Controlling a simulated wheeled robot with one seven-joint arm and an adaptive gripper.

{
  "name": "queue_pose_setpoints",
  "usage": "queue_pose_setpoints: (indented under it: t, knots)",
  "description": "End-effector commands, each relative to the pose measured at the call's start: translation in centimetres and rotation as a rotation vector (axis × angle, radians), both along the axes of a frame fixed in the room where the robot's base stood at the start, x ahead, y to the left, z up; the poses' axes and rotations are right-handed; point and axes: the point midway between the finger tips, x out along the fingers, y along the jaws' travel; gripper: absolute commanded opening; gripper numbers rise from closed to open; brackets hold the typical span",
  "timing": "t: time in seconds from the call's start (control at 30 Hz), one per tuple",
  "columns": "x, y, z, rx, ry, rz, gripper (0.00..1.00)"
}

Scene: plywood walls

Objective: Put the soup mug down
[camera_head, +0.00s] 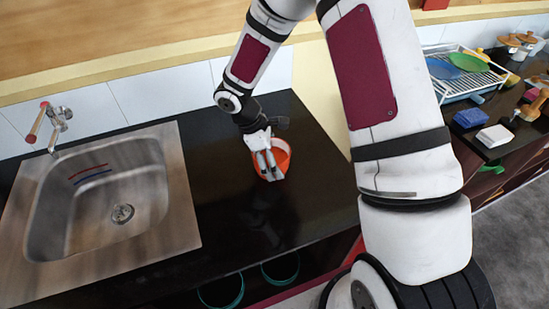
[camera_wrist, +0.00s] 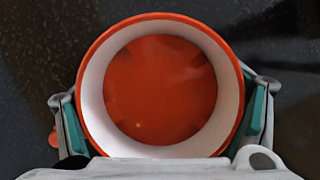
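The soup mug (camera_head: 283,157) is orange-red outside. It is upright at the black counter (camera_head: 225,200), right of the sink; I cannot tell whether its base touches the counter or hangs just above it. In the wrist view the mug (camera_wrist: 160,90) shows from above, with a white inner wall and an orange-red inside. My gripper (camera_head: 268,172) reaches down over it. In the wrist view the fingers, with teal pads, lie against opposite sides of the mug, so my gripper (camera_wrist: 160,118) is shut on it. The near rim is partly hidden by my gripper.
A steel sink (camera_head: 185,215) with a tap (camera_head: 58,115) lies to the left. A dish rack (camera_head: 437,85) with plates, a blue sponge (camera_head: 469,117) and a white sponge (camera_head: 494,136) are at the right. The counter around the mug is clear. Teal-rimmed round items (camera_head: 221,303) sit below the front edge.

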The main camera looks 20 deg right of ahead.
Motion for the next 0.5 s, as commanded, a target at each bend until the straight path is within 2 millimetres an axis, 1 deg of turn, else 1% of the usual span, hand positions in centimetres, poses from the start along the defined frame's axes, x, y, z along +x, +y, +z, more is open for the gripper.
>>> queue_pose_setpoints:
  t: [0.03, 0.07, 0.4, 0.5]
  knots:
    - [0.0, 0.01, -0.03, 0.0, 0.0, 0.0, 0.93]
    - [0.0, 0.01, -0.01, 0.0, 0.0, 0.0, 1.0]
    - [-0.01, 0.0, 0.02, 0.0, 0.0, 0.0, 1.0]
    - [-0.02, 0.01, 0.42, 0.001, 0.0, 0.0, 1.0]
